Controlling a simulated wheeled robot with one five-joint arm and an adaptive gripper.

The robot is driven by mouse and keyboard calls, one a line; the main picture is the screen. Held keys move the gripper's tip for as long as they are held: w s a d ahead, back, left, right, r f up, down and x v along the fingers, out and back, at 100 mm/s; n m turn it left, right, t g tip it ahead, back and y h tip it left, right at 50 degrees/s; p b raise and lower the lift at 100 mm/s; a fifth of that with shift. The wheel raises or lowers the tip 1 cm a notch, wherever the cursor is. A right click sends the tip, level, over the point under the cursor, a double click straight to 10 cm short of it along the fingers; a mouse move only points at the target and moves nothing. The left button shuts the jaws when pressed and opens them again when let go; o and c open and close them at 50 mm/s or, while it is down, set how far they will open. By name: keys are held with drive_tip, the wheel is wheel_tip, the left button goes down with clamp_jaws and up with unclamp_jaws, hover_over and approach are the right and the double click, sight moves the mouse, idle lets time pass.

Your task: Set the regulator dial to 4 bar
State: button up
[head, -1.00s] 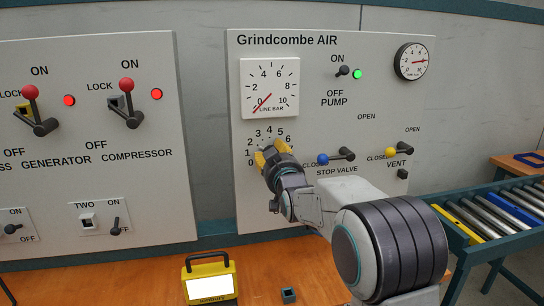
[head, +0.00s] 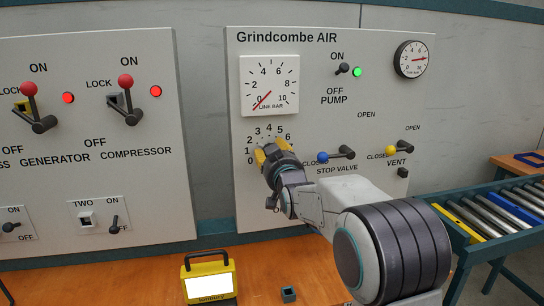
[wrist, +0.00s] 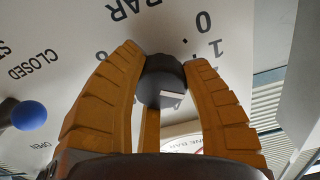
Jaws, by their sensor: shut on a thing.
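The regulator dial is a dark round knob (wrist: 163,82) with a pale mark on its face, seen in the wrist view between the yellow-orange fingers. My gripper (head: 268,156) is shut on it at the panel, and it also shows in the wrist view (wrist: 165,85). In the head view my gripper hides the knob and part of its printed scale (head: 268,133). The square LINE BAR gauge (head: 270,85) above has its red needle pointing down-left, near 0. I cannot read which number the knob points to.
The stop valve lever (head: 335,156) with a blue knob and the vent lever (head: 400,151) with a yellow knob are right of my gripper. The pump switch (head: 343,69) is above, beside a lit green lamp (head: 357,72). A yellow work lamp (head: 209,278) stands on the bench below.

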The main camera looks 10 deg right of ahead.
drive_tip(key=shift+f+m+b, duration=0.55)
drive_tip(key=shift+m+b, duration=0.15)
drive_tip(key=shift+b, duration=0.1)
drive_tip(key=m+b, duration=0.3)
drive_tip(key=shift+m, duration=0.3)
drive_tip(key=m+b, duration=0.1)
drive_tip(key=m, duration=0.1)
drive_tip(key=m+b, duration=0.2)
drive_tip(key=m, duration=0.1)
drive_tip(key=shift+a+r+m, duration=0.1)
drive_tip(key=shift+r+m, duration=0.15)
drive_tip(key=shift+m, duration=0.05)
drive_tip(key=o, duration=0.9)
drive_tip(key=shift+w+a, duration=0.1)
drive_tip(key=o, duration=0.3)
drive_tip(key=shift+r, duration=0.2)
drive_tip(key=shift+s, duration=6.05)
